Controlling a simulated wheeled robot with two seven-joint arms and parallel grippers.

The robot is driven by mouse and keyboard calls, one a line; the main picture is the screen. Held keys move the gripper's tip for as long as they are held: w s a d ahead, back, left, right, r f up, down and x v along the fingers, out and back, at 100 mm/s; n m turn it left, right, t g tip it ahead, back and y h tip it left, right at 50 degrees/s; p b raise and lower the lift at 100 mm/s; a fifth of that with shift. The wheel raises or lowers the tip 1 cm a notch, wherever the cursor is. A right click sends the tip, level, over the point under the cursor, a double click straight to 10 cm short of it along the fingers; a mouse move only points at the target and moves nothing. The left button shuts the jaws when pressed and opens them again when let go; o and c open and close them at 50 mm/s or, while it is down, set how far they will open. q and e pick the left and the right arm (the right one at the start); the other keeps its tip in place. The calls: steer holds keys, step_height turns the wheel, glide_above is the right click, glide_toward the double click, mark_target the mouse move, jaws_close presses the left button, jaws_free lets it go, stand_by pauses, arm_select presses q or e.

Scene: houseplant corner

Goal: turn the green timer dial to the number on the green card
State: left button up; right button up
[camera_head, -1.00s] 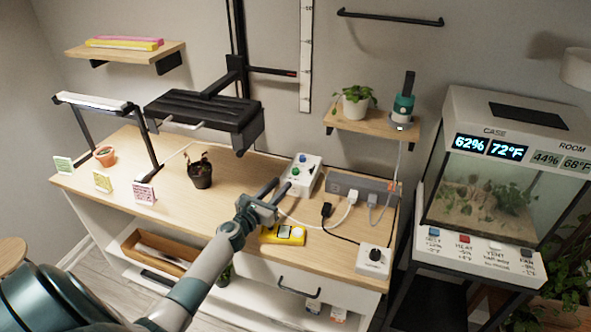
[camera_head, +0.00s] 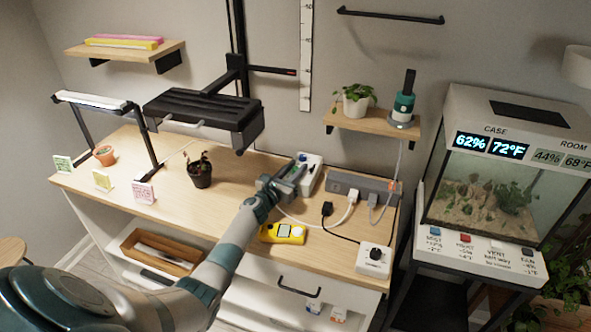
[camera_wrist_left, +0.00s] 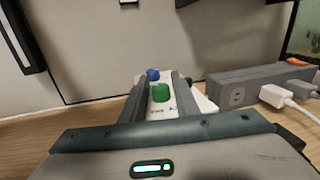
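The white timer box (camera_head: 313,172) stands on the wooden table near the back wall. In the left wrist view its green dial (camera_wrist_left: 160,93) shows between my fingers, with a blue dial (camera_wrist_left: 152,74) behind it. My left gripper (camera_head: 293,176) is open at the box and hides the green dial in the head view. In the left wrist view the fingers (camera_wrist_left: 160,97) stand on either side of the green dial; I cannot tell whether they touch it. The green card (camera_head: 62,164) stands at the table's left end; its number is too small to read. My right gripper is not in view.
A grey power strip (camera_head: 362,184) with plugs and cords lies right of the timer box. A dark potted plant (camera_head: 200,172) stands left of my gripper.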

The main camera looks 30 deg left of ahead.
arm_select(q)
jaws_close()
